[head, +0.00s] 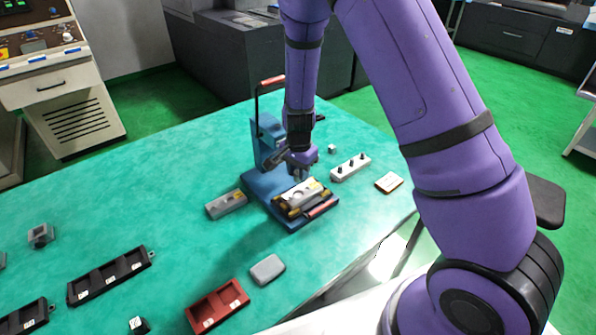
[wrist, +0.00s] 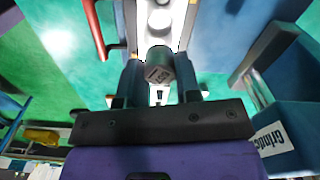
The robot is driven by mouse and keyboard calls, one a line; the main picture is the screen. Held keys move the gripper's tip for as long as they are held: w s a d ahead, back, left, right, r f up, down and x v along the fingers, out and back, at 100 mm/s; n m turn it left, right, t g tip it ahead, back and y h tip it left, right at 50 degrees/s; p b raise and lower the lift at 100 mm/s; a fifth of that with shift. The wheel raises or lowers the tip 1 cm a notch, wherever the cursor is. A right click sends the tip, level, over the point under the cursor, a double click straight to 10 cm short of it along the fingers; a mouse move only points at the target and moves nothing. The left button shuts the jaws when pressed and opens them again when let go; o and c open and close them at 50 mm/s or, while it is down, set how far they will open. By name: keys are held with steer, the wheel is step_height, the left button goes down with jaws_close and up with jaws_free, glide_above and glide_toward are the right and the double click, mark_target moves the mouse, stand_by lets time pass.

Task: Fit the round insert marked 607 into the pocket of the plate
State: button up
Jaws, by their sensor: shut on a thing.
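My gripper (head: 300,172) is over the blue fixture in the head view. In the wrist view my gripper (wrist: 159,88) is shut on a small grey round insert (wrist: 159,64), one finger on each side. Dark marking shows on the insert's side, too small to read surely. The pale plate (head: 313,187) sits in the fixture under my gripper; it also shows in the wrist view (wrist: 179,14) beyond the insert, with round features on it. The gripper partly hides the plate in the head view. I cannot tell whether the insert touches the plate.
The blue fixture (head: 258,188) has an upright post and a red-handled lever. Around it lie a grey block (head: 226,204), a strip with black knobs (head: 350,168) and a small card (head: 389,183). A red tray (head: 217,306) and black trays (head: 109,276) stand nearer.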

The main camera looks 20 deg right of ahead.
mark_target(298, 197)
steer(key=shift+f, duration=3.4)
steer(key=shift+f, duration=0.1)
steer(key=o, duration=1.1)
step_height(298, 197, up, 11)
steer(key=shift+f, duration=0.15)
